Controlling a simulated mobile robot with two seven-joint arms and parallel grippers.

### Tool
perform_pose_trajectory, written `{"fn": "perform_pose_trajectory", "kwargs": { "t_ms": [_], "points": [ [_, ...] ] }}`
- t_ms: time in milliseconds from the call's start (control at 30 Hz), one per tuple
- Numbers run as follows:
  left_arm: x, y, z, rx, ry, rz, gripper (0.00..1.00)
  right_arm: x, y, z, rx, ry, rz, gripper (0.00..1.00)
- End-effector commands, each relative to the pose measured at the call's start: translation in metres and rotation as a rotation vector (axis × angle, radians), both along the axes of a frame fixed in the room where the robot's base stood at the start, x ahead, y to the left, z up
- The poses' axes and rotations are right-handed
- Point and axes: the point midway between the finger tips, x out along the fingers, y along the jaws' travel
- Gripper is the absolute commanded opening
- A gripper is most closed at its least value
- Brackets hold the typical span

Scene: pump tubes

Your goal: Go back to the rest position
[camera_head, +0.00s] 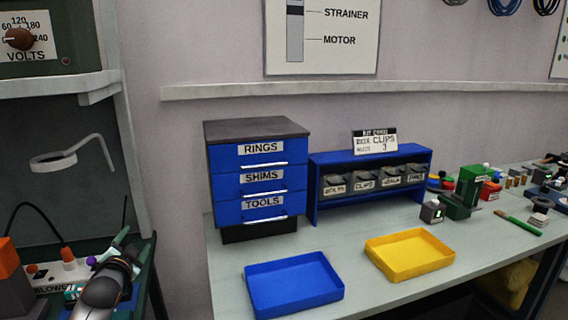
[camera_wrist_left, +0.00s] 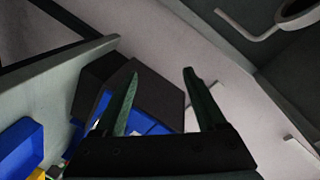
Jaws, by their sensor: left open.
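My left gripper (camera_head: 117,250) is at the lower left of the head view, beside the left end of the bench. In the left wrist view its two dark green fingers (camera_wrist_left: 160,78) stand apart with nothing between them. The dark-topped cabinet (camera_head: 255,180) with blue drawers labelled RINGS, SHIMS and TOOLS stands to the right of this gripper. The drawers look shut. The cabinet also shows behind the fingers in the wrist view (camera_wrist_left: 155,98), apparently beyond them. My right gripper is not in view.
An empty-looking blue tray (camera_head: 295,283) and yellow tray (camera_head: 410,254) lie on the bench. A blue rack (camera_head: 370,162) of labelled bins stands behind them. A shelf with a VOLTS unit (camera_head: 45,38), a hooked ring (camera_head: 60,160) and a power strip (camera_head: 62,272) are at the left.

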Motion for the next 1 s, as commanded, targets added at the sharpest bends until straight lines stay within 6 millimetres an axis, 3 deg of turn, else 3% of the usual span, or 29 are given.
{"fn": "perform_pose_trajectory", "kwargs": {
  "t_ms": [267, 567, 667, 800, 1000],
  "points": [
    [0.005, -0.018, 0.017, -0.525, -0.165, -0.029, 0.73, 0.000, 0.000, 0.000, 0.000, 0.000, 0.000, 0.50],
    [-0.060, -0.071, -0.104, -0.595, 0.011, -0.058, 0.73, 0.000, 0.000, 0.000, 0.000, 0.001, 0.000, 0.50],
    [-0.096, -0.092, -0.150, -0.618, 0.087, -0.064, 0.73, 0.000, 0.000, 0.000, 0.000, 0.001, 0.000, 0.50],
    [-0.163, -0.125, -0.212, -0.665, 0.209, -0.069, 0.73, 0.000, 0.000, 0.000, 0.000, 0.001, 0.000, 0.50],
    [-0.272, -0.167, -0.275, -0.746, 0.376, -0.055, 0.73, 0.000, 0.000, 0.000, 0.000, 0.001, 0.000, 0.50]
  ]
}}
